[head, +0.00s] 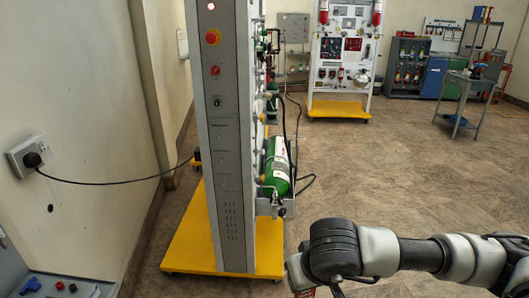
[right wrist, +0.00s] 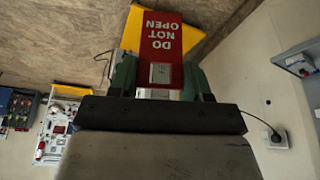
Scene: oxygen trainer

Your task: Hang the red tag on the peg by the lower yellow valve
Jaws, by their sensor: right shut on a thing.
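My right gripper (right wrist: 160,80) is shut on the red tag (right wrist: 162,42) in the right wrist view. The tag's white words "DO NOT OPEN" appear upside down, and a pale patch shows between the fingers. In the head view my right arm comes in from the right, and its gripper is mostly cut off at the bottom edge. The trainer panel (head: 232,130) stands left of that arm, seen nearly edge-on. I cannot make out the lower yellow valve or its peg. My left gripper is not in view.
A green cylinder (head: 277,165) hangs on the panel's right side. The panel stands on a yellow base (head: 185,235). A black cable (head: 110,183) runs from a wall socket (head: 30,157) to it. Open floor lies to the right. Another trainer (head: 342,55) stands at the back.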

